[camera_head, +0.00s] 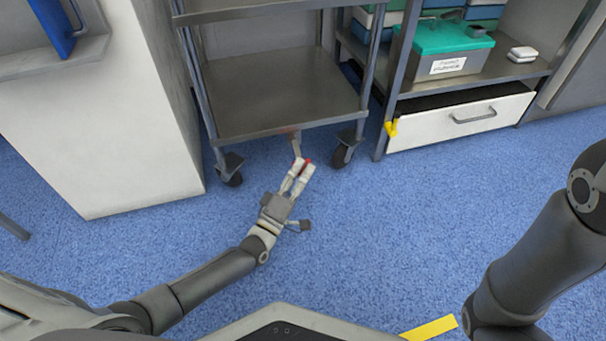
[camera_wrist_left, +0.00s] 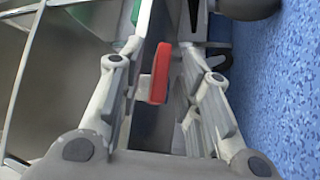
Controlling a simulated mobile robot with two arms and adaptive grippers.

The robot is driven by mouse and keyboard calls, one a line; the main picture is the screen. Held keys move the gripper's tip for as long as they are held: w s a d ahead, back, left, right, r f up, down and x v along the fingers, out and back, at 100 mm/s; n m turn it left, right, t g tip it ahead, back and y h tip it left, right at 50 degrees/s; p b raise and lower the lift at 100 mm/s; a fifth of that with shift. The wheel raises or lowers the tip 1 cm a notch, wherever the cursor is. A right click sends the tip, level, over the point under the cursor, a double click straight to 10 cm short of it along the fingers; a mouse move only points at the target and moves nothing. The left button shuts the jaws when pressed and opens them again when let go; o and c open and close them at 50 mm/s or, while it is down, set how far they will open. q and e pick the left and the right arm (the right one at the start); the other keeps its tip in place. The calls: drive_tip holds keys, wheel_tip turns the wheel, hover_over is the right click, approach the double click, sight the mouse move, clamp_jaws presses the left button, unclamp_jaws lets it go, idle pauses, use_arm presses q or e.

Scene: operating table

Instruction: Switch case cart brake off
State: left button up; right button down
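The case cart (camera_head: 285,92) is a grey metal trolley with flat shelves, standing on dark castors on the blue floor. Its red brake lever (camera_head: 308,160) is low at the front edge, near a grey metal bracket (camera_head: 296,145). My left gripper (camera_head: 302,166) is low in front of the cart, reaching toward that edge. In the left wrist view the red lever (camera_wrist_left: 160,73) shows between the two separated fingers of the left gripper (camera_wrist_left: 160,62), with gaps visible on both sides. My right arm shows at the right, but its gripper is out of view.
A white cabinet (camera_head: 130,150) stands left of the cart. To the right is a shelf unit with a green-lidded box (camera_head: 445,50), a white drawer (camera_head: 460,118) and a yellow item (camera_head: 392,127) at its edge. Blue floor (camera_head: 400,215) in front is clear, apart from a yellow strip (camera_head: 430,328).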

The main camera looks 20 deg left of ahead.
use_arm(q)
drive_tip(key=shift+w+d+r, duration=0.15)
drive_tip(key=shift+w+r, duration=0.05)
drive_tip(key=shift+w, duration=0.35)
clamp_jaws()
